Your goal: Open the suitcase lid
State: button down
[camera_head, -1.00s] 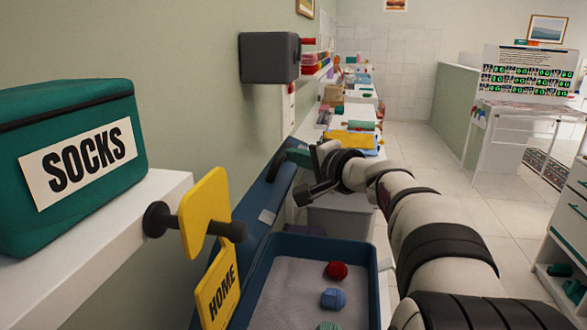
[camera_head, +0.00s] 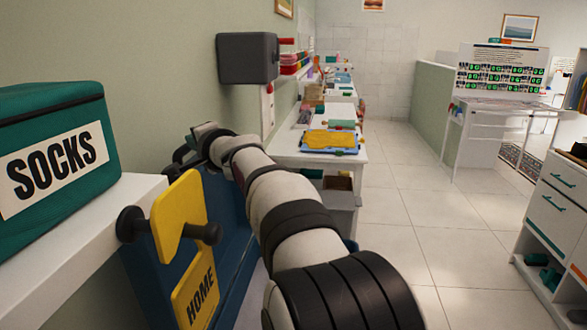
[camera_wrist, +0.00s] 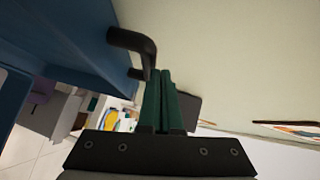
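The suitcase's dark blue lid (camera_head: 228,268) stands raised beside the wall in the head view, behind the yellow sign. In the wrist view, a large blue panel (camera_wrist: 60,25) fills the upper left, with a black handle (camera_wrist: 135,42) on it. My gripper (camera_wrist: 162,75) has its two green fingers together, just right of the handle. I see nothing between them, and cannot tell whether they touch the handle. In the head view, my gripper (camera_head: 182,162) is at the lid's top edge, partly hidden. My arm covers most of the suitcase's inside.
A white shelf (camera_head: 90,235) at left carries the green SOCKS box (camera_head: 45,150). Yellow HOME signs (camera_head: 194,295) and a black peg (camera_head: 205,233) stand close to the lid. A grey box (camera_head: 247,58) is on the wall.

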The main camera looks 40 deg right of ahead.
jog(key=s+d+r, duration=0.1)
jog(key=s+r, duration=0.5)
jog(key=s, duration=0.5)
jog(key=s+a+f+n+g+y, duration=0.2)
jog(key=s+a+f+n+g, duration=0.25)
jog(key=f, duration=0.65)
jog(key=s+a+f+n+g+y, duration=0.1)
jog(key=s+a+f+g, duration=0.3)
jog(key=s+a+f, duration=0.5)
jog(key=s+a+f+n+g, duration=0.1)
jog(key=s+f+g, duration=0.3)
jog(key=s, duration=0.6)
jog(key=s+a+f+n+g+h, duration=0.1)
jog(key=s+a+f+n+g, duration=0.1)
jog(key=s+f, duration=0.7)
jog(key=shift+s+f+n+g, duration=0.25)
jog(key=shift+s+n+g, duration=0.6)
jog(key=shift+s+n, duration=0.25)
